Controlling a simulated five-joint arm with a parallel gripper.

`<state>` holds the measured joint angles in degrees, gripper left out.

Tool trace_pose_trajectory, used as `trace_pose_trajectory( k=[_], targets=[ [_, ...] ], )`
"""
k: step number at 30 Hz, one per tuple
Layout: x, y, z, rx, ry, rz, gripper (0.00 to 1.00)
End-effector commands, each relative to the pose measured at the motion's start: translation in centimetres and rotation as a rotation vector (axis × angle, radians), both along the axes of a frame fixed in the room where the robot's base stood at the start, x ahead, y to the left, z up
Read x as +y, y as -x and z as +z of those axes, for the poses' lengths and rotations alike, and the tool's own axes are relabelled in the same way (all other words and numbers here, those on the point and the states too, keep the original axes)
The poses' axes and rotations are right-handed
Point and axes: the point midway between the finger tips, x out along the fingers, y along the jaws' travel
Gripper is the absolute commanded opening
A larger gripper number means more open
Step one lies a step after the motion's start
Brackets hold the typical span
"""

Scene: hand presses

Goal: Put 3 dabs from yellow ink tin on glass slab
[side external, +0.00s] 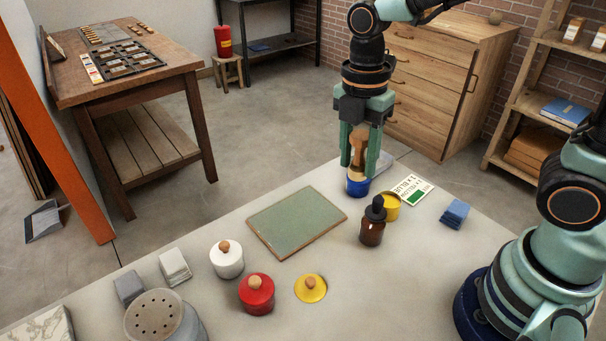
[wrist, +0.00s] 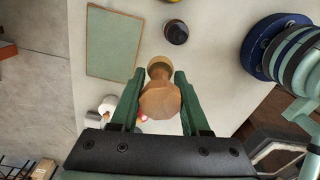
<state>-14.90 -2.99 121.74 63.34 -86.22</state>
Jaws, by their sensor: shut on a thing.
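My gripper (side external: 359,172) is shut on a wooden-handled dabber (side external: 358,142), held upright. In the wrist view, the dabber's faceted handle (wrist: 160,101) sits between the fingers, with a yellowish round shape at its foot. The open yellow ink tin (side external: 391,206) stands just right of and nearer than the gripper in the side view. A blue round thing (side external: 357,187) shows directly below the dabber; I cannot tell whether they touch. The green glass slab (side external: 297,222) lies flat to the left, its surface looking bare; it also shows in the wrist view (wrist: 113,43).
A brown dropper bottle (side external: 372,228) stands close in front of the yellow tin. The yellow lid (side external: 311,289), red tin (side external: 257,295) and white tin (side external: 227,261) are nearer. A label card (side external: 411,188) and blue cloth (side external: 455,213) lie right of the tin.

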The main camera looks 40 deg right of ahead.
Motion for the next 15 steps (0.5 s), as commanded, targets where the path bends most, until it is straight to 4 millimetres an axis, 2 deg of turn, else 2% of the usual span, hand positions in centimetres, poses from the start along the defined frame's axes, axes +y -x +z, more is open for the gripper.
trace_pose_trajectory(
  k=[1,6,10,15],
  targets=[
    [-1.9,-0.3,-1.0,0.016,0.002,-0.013,0.00],
    [-7.0,-0.6,-3.7,0.050,-0.005,-0.013,0.00],
    [-9.7,-0.4,-5.1,0.066,-0.013,-0.010,0.00],
    [-11.4,-0.1,-6.1,0.075,-0.021,-0.005,0.00]
  ],
)
